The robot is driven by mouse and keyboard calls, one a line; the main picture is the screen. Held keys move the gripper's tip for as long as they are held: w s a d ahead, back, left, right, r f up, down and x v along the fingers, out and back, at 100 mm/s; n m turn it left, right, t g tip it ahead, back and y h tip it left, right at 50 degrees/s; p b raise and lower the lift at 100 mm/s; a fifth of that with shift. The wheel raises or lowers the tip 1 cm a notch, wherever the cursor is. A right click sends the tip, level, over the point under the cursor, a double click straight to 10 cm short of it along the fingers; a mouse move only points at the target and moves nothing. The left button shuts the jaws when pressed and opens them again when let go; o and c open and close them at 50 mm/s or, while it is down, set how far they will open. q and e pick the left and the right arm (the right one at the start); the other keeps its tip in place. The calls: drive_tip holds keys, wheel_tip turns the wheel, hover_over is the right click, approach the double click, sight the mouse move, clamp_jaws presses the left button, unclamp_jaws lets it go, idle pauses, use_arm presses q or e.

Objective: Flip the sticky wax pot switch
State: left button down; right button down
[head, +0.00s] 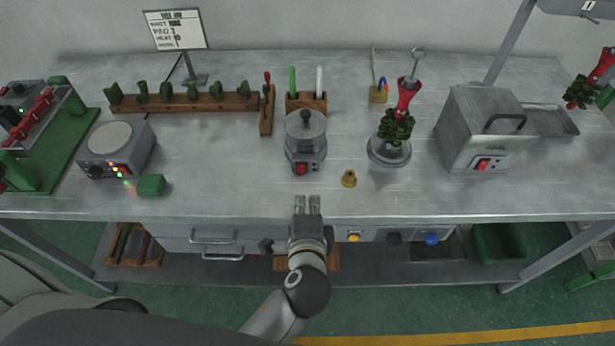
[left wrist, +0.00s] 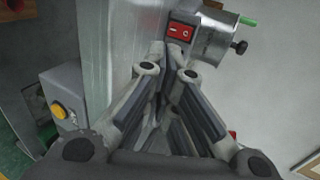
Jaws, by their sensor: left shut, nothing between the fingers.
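The sticky wax pot (head: 305,138) is a small grey metal pot with a lid and a black knob, standing near the middle of the workbench. Its red switch (head: 301,169) is low on the front face. In the left wrist view the red switch (left wrist: 180,31) shows just past the fingertips, with the pot's metal body (left wrist: 213,38) beside it. My left gripper (head: 307,200) is shut and empty, in front of the pot at the bench's front edge and pointing at the switch. A small gap shows between fingertips and switch in the head view. My right gripper is not seen.
A brass cone (head: 349,178) stands to the right of the pot. A round base with a wax tree (head: 394,130) stands further right, then a grey metal box (head: 478,128) with its own red switch. A hot plate (head: 113,147) and a green block (head: 151,185) are at left.

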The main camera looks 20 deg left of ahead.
use_arm(q)
drive_tip(key=p, duration=0.1)
approach(308, 171)
drive_tip(key=x, duration=0.4)
drive_tip(key=shift+w+a+f, duration=0.15)
drive_tip(key=shift+w+f, duration=0.1)
drive_tip(key=shift+f, duration=0.05)
drive_tip(key=shift+w+a+f, duration=0.1)
drive_tip(key=shift+w+f, duration=0.05)
drive_tip(key=shift+w, duration=0.35)
drive_tip(key=shift+w, duration=0.1)
drive_tip(key=shift+w+a+f+p, duration=0.1)
drive_tip(key=shift+w+p, duration=0.1)
drive_tip(key=shift+p, duration=0.15)
